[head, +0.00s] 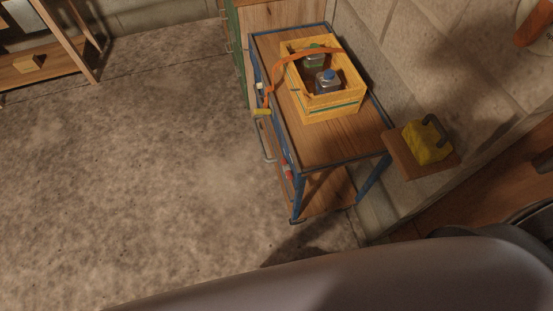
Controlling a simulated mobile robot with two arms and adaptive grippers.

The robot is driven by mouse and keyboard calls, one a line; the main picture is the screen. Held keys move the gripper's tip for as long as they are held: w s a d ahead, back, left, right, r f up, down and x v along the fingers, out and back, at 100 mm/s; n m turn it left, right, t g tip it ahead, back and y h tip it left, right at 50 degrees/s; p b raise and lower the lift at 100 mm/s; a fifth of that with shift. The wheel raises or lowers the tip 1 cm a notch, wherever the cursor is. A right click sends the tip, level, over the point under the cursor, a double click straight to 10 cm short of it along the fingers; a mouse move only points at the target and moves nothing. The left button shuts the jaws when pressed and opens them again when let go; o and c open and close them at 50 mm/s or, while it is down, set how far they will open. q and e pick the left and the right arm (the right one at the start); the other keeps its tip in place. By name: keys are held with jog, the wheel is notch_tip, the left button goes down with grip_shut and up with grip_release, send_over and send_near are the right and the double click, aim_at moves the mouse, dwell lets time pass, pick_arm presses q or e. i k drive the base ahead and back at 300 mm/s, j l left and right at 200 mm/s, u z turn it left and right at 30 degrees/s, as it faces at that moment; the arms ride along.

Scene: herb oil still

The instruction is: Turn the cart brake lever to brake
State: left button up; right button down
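The cart (335,146) has a blue metal frame, a wooden top and a lower wooden shelf. It stands against the wall right of the picture's middle. A small red part (287,172), low on the cart's left side near the front leg, may be the brake lever; it is too small to tell its setting. Neither of my grippers is in view, and nothing of mine is seen touching the cart.
A yellow crate (334,112) with bottles and an orange strap (272,84) sits on the cart. A wall shelf (402,163) holds a yellow object (425,143). A green cabinet (235,38) stands behind. The concrete floor (140,160) to the left is clear.

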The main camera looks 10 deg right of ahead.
aim_at(286, 167)
jog(key=j+z, duration=0.15)
jog(key=z, duration=0.25)
jog(key=i+j+z, duration=0.1)
jog(key=z, duration=0.25)
jog(key=j+z, duration=0.15)
jog(key=j, duration=0.6)
jog(key=j+z, duration=0.2)
jog(key=j, duration=0.6)
jog(key=k+j+z, duration=0.15)
jog(key=j, duration=0.6)
